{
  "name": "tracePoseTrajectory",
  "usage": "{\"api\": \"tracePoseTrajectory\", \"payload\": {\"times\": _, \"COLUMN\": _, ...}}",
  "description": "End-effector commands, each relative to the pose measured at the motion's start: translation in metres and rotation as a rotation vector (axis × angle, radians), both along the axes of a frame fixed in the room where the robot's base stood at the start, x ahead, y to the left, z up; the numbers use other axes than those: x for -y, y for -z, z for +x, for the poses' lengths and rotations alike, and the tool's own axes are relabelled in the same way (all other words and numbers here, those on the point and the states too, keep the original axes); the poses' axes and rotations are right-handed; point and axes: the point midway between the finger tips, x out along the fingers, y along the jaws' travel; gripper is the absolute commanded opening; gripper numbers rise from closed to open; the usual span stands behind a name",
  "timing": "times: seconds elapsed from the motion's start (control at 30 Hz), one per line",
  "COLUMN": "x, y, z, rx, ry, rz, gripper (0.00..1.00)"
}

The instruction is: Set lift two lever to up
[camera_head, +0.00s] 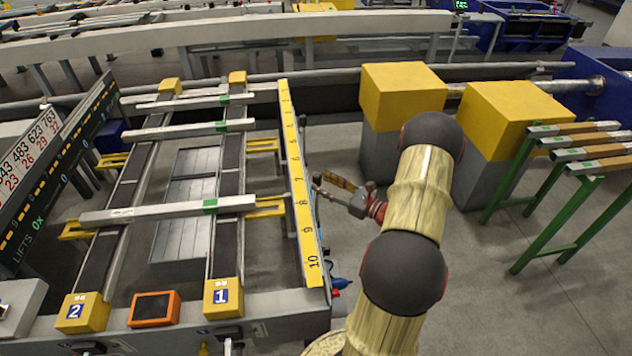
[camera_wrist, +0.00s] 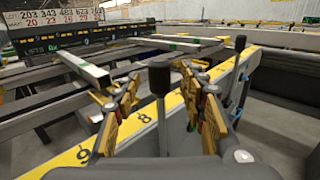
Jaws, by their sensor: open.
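In the wrist view, my gripper (camera_wrist: 162,110) is open, with one yellow-and-black finger on each side. An upright lever with a black knob (camera_wrist: 160,75) stands between the fingers, apart from both as far as I can tell. A second black-knobbed lever (camera_wrist: 240,44) stands farther back to the right. I can read no label telling which lever is lift two. In the head view, my gripper (camera_head: 328,190) is just right of the yellow numbered rail (camera_head: 303,205), near its 7 and 8. The lever's lower end is hard to make out.
Yellow blocks marked 2 (camera_head: 83,312) and 1 (camera_head: 222,297) stand at the table's near end, with an orange-framed box (camera_head: 154,309) between. A display board (camera_head: 50,170) reads "LIFTS 0x". Yellow-topped grey pedestals (camera_head: 402,95) and a green rack (camera_head: 560,215) stand right.

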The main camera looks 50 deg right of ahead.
Motion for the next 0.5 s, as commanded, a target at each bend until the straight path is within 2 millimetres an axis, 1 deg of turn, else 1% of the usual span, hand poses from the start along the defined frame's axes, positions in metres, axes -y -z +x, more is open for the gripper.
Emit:
{"api": "tracePoseTrajectory", "payload": {"times": 0.03, "x": -0.002, "y": 0.002, "z": 0.009, "rx": 0.0, "ry": -0.003, "rz": -0.001, "gripper": 0.41}}
{"api": "tracePoseTrajectory", "payload": {"times": 0.2, "x": -0.003, "y": 0.001, "z": 0.027, "rx": 0.0, "ry": -0.002, "rz": 0.0, "gripper": 0.41}}
{"api": "tracePoseTrajectory", "payload": {"times": 0.33, "x": -0.004, "y": 0.0, "z": 0.033, "rx": 0.0, "ry": -0.001, "rz": 0.0, "gripper": 0.41}}
{"api": "tracePoseTrajectory", "payload": {"times": 0.5, "x": -0.003, "y": 0.0, "z": 0.034, "rx": -0.001, "ry": 0.0, "rz": 0.001, "gripper": 0.41}}
